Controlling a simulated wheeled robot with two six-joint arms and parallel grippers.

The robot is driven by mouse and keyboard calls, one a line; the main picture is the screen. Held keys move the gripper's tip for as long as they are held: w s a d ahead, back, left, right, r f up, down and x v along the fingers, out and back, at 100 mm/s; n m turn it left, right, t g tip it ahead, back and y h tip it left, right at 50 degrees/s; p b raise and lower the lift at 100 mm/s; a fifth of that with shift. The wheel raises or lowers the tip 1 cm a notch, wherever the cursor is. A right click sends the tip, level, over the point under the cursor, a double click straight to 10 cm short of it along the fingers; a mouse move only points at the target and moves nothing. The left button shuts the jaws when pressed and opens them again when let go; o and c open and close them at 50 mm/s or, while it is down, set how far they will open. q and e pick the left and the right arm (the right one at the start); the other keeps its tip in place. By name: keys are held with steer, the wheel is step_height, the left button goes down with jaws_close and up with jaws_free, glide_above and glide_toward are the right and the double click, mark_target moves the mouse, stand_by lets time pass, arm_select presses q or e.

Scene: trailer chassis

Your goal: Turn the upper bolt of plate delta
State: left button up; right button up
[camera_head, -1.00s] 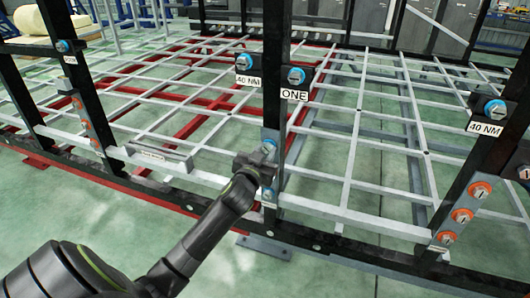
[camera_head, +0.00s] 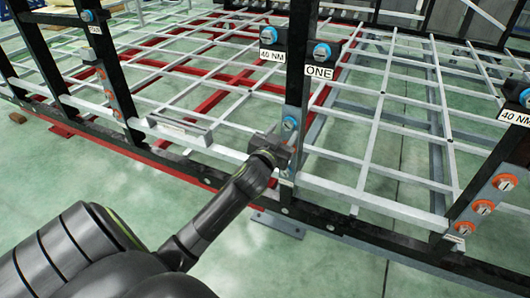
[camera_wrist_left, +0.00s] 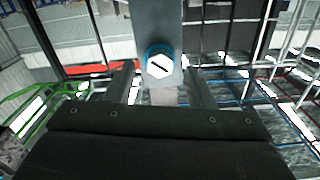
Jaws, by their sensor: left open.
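A narrow grey plate (camera_head: 291,112) is fixed to the black middle post. A bolt with a blue ring (camera_head: 290,123) sits on it just above my left gripper (camera_head: 275,149). I cannot read the name delta anywhere, so I cannot tell for sure that this is plate delta. In the left wrist view, a white slotted hex bolt head with a blue ring (camera_wrist_left: 159,66) sits near the lower end of the grey plate (camera_wrist_left: 160,25). The fingers of my left gripper (camera_wrist_left: 160,80) stand open on either side of it, with visible gaps. My right gripper is out of view.
The right plate (camera_head: 484,207) carries several orange-ringed bolts. A black lower rail (camera_head: 340,222) runs under the posts. Green floor lies open in front.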

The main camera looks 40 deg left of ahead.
arm_select(q)
steer(key=v, duration=1.4)
steer(key=shift+s+d, duration=0.2)
steer(key=shift+s, duration=0.15)
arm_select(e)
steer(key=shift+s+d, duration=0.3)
arm_select(q)
steer(key=shift+r, duration=0.1)
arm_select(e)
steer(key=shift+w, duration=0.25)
